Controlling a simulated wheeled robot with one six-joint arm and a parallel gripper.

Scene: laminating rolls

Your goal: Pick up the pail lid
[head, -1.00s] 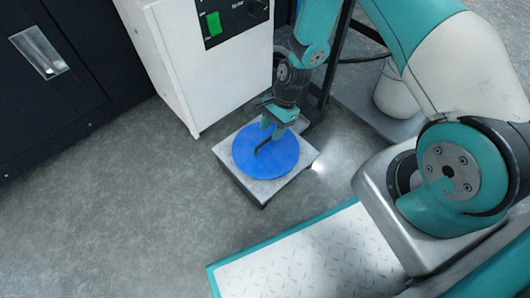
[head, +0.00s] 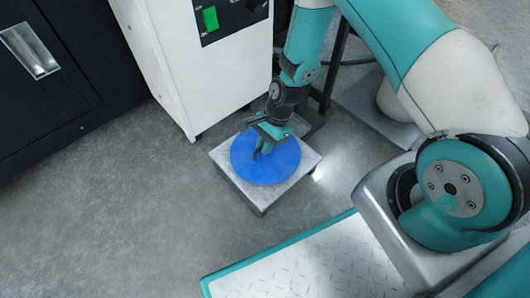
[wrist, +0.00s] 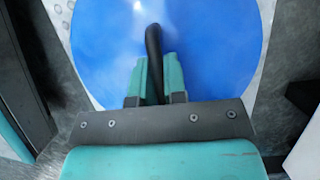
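The pail lid (head: 278,172) is a flat blue disc with a black bar handle. It lies on a low grey metal platform (head: 236,187) in the head view. My gripper (head: 262,149) is down over the lid's middle. In the wrist view the lid (wrist: 215,50) fills most of the upper picture, and its handle (wrist: 153,42) runs between the two teal fingers of my gripper (wrist: 155,75). The fingers sit close against both sides of the handle and look shut on it. The fingers hide part of the handle.
A white machine (head: 195,70) with a green switch stands behind the platform. A dark cabinet (head: 50,90) is at the left. The grey floor (head: 110,220) at the left front is clear.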

